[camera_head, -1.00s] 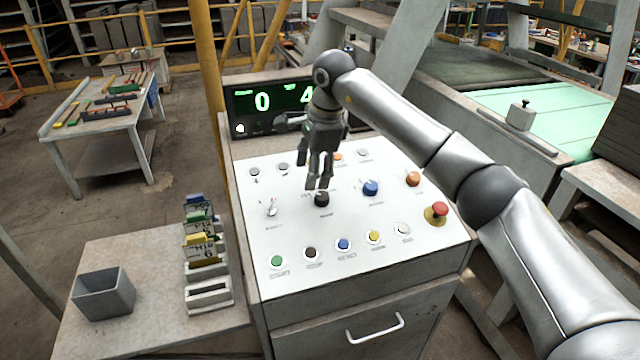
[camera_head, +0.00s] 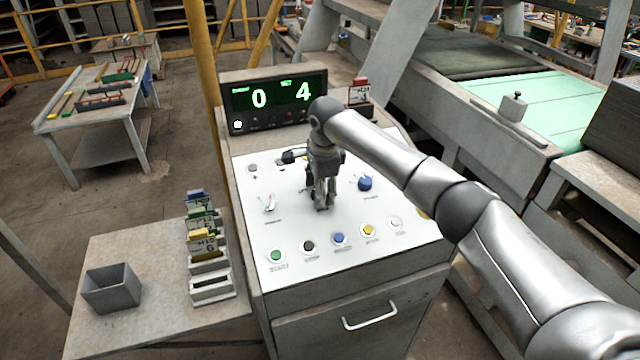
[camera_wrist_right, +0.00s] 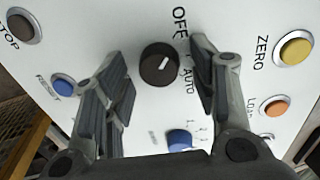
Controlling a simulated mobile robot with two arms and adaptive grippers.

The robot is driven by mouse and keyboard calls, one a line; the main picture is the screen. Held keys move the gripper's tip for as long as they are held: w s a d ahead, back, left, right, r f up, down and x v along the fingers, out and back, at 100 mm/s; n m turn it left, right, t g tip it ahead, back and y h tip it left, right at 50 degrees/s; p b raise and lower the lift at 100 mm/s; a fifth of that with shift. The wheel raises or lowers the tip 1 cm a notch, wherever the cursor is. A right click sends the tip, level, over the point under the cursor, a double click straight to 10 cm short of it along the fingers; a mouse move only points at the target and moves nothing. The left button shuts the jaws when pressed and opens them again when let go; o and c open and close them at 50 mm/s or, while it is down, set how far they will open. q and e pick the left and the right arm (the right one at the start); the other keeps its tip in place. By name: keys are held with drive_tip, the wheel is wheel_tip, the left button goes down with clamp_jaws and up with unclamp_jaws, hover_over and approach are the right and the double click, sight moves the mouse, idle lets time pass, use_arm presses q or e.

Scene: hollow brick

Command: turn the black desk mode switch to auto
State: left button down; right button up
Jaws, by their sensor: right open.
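The black mode switch (camera_wrist_right: 155,66) is a round knob with a white pointer line on the white desk panel (camera_head: 290,222). In the right wrist view the labels OFF and AUTO stand beside it. The pointer slants up and right, between the two labels; its exact setting is unclear. My right gripper (camera_head: 322,207) points down at the panel and hides the switch in the head view. In the wrist view the open fingers of the right gripper (camera_wrist_right: 160,58) stand on either side of the knob, with gaps on both sides. My left gripper is out of view.
A blue knob (camera_head: 365,184) sits right of the gripper, a toggle lever (camera_head: 269,203) left. A row of buttons, including a green one (camera_head: 276,256), lies along the front. The display (camera_head: 275,104) stands behind. A grey bin (camera_head: 111,290) is on the side table.

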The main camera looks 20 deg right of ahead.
drive_tip(key=shift+c, duration=0.4)
drive_tip(key=c, duration=0.9)
drive_tip(key=shift+c, duration=0.2)
